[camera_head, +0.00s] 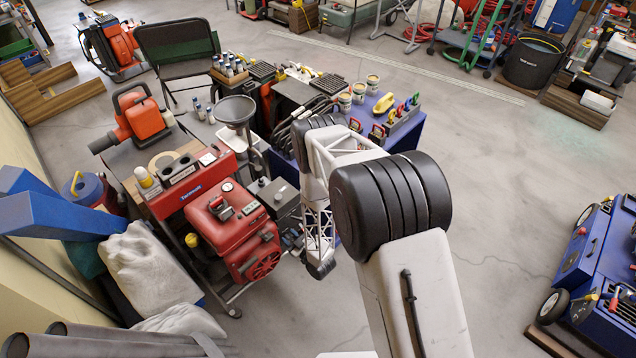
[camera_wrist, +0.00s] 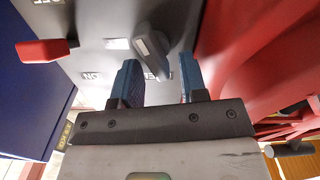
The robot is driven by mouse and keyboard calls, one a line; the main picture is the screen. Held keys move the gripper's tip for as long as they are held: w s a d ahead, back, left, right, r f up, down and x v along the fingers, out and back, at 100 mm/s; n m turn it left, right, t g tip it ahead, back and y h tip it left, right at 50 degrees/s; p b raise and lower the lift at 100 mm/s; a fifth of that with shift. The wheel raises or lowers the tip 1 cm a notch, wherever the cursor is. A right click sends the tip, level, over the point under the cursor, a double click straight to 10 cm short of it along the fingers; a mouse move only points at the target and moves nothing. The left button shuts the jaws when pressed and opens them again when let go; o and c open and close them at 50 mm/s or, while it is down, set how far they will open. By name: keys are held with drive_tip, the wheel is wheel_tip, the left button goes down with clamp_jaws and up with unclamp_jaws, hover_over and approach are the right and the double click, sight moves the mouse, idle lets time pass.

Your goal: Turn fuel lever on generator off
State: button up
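The red generator (camera_head: 222,222) stands on a wheeled frame at left of centre in the head view, with a dark grey control box (camera_head: 279,197) on its right side. In the wrist view a grey panel (camera_wrist: 95,20) carries a red lever (camera_wrist: 47,50) pointing left and a grey lever (camera_wrist: 153,55). Labels look upside down; one reads ON and one OFF, and the lettering by the grey lever is partly hidden. I cannot tell which lever is the fuel one. My gripper (camera_wrist: 160,78) is open, its blue fingers either side of the grey lever's lower end; contact is unclear.
Red generator bodywork (camera_wrist: 245,50) rises close on the right in the wrist view, and a blue surface (camera_wrist: 30,100) lies at left. A blue table (camera_head: 408,137) with cans and tools stands behind my arm. Open floor (camera_head: 510,200) lies to the right.

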drive_tip(key=shift+w+d+m, duration=0.1)
drive_tip(key=shift+d+m, duration=0.1)
drive_tip(key=shift+m, duration=0.9)
drive_tip(key=v, duration=0.7)
drive_tip(key=w+d+r+h, duration=0.2)
drive_tip(key=w+r, duration=0.1)
drive_tip(key=r, duration=0.6)
drive_tip(key=w+d+r+m+h, duration=0.1)
drive_tip(key=w+r, duration=0.3)
drive_tip(key=r, duration=0.5)
drive_tip(key=w+d+r+h, duration=0.3)
drive_tip(key=w+d+r, duration=0.1)
drive_tip(key=r, duration=0.6)
drive_tip(key=shift+w+m+g+h, duration=0.2)
drive_tip(key=shift+m+g+h, duration=0.1)
drive_tip(key=shift+g+h, duration=0.1)
drive_tip(key=shift+o, duration=0.2)
